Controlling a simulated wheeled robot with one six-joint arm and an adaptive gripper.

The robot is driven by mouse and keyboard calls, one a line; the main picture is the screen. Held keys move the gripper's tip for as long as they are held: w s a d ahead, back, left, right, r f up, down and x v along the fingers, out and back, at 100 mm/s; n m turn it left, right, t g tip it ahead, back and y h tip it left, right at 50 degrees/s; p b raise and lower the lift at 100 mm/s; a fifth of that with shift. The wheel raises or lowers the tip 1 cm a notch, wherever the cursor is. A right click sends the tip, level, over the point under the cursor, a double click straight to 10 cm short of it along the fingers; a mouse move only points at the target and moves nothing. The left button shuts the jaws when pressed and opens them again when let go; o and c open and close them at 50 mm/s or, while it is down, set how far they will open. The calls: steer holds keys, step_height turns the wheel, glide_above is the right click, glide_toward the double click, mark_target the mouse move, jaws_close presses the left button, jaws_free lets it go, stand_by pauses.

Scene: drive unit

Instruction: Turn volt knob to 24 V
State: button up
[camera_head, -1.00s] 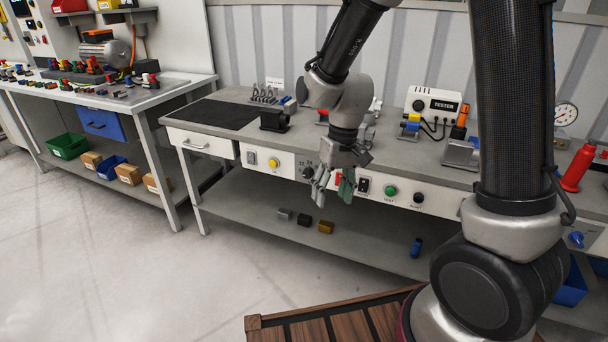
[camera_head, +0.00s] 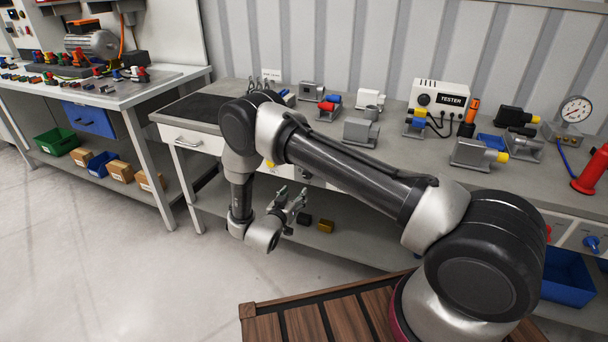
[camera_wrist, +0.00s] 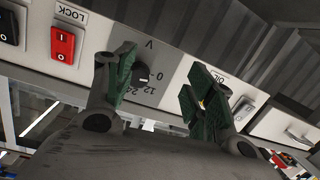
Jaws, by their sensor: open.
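In the wrist view the volt knob (camera_wrist: 144,72) is a small dark knob on the pale panel, with a "V" and the marks 0, 12 and 24 around it. I cannot tell for sure which mark it points to. My gripper (camera_wrist: 160,82) is open, its two green-padded fingers on either side of the knob in this view, with the left finger close to it. No contact shows.
A red LOCK switch (camera_wrist: 63,45) and a black switch (camera_wrist: 9,27) are left of the knob in the wrist view. The bench top (camera_head: 400,153) above carries a tester (camera_head: 440,97) and several motor-like parts. A lower shelf (camera_head: 345,240) lies below the panel.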

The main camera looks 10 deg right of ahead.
steer(key=w+d+r+t+h, duration=0.1)
steer(key=w+d+r, duration=0.2)
steer(key=w+d, duration=0.2)
steer(key=shift+w+d+r+h, duration=0.3)
steer(key=shift+d+h, duration=0.1)
steer(key=c, duration=1)
